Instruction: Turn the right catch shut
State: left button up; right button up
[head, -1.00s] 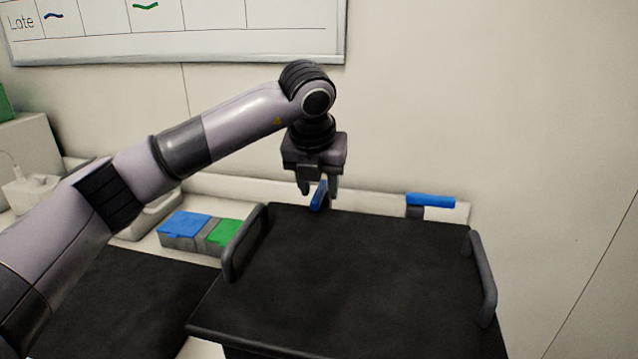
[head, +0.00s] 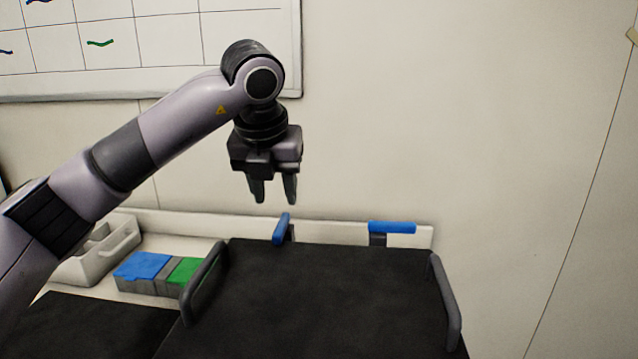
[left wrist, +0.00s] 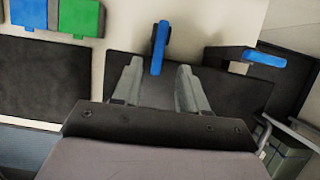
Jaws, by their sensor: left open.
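The right catch (head: 392,228) has a blue handle lying crosswise, left to right, behind the back edge of the black lid (head: 320,300). The left catch (head: 281,229) has a blue handle pointing front to back. My left gripper (head: 274,198) is open and empty, fingers down, above the left catch and apart from it, to the left of the right catch. In the left wrist view the left catch (left wrist: 160,47) shows just beyond the gap between the fingertips (left wrist: 158,75), and the right catch (left wrist: 264,59) is off to the right.
Two dark handles, left (head: 204,284) and right (head: 446,300), stand up at the lid's sides. A box with blue and green lids (head: 160,272) and a pale tray (head: 100,252) sit to the left. The wall (head: 450,110) rises behind; the space above the lid is clear.

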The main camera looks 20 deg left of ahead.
aim_at(373, 226)
jog(key=k, duration=1)
